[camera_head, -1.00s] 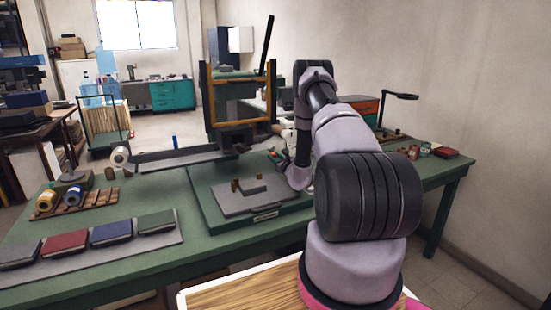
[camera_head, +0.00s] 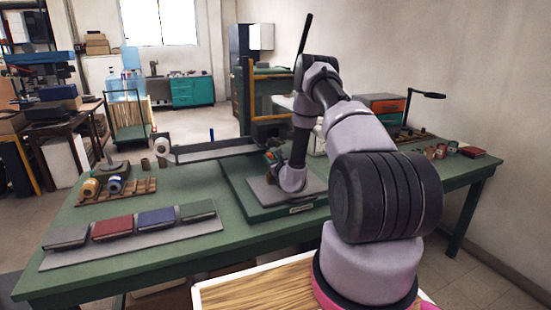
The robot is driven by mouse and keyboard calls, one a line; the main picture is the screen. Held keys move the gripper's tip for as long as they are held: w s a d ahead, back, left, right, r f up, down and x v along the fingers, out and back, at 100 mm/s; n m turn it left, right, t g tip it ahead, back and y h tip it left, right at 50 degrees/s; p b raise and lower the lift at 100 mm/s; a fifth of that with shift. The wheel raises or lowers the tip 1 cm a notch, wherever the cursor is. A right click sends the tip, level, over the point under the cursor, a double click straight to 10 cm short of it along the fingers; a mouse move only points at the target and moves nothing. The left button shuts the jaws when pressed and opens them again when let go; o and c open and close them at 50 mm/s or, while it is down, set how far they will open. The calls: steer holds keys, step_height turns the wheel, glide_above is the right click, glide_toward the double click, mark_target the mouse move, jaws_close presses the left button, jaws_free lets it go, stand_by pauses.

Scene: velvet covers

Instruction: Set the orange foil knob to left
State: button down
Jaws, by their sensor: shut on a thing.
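My arm reaches over the green press base (camera_head: 262,209) on the bench. My gripper (camera_head: 288,184) is low over the grey plate (camera_head: 262,190) on that base. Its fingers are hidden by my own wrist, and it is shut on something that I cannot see. I cannot make out an orange foil knob; the middle of the plate is covered by my arm. The press frame (camera_head: 268,100), green with orange-brown bars, stands behind my arm.
Several books (camera_head: 156,219) lie on a grey board at the bench's front left. Foil spools (camera_head: 90,187) sit on a wooden rack at the far left. Small jars (camera_head: 440,151) stand to the right of my arm. The green bench top (camera_head: 190,183) is bare between books and press.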

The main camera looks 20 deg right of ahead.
steer(key=shift+f, duration=0.1)
steer(key=c, duration=0.6)
jaws_free()
steer(key=s, duration=1.1)
steer(key=shift+d, duration=0.2)
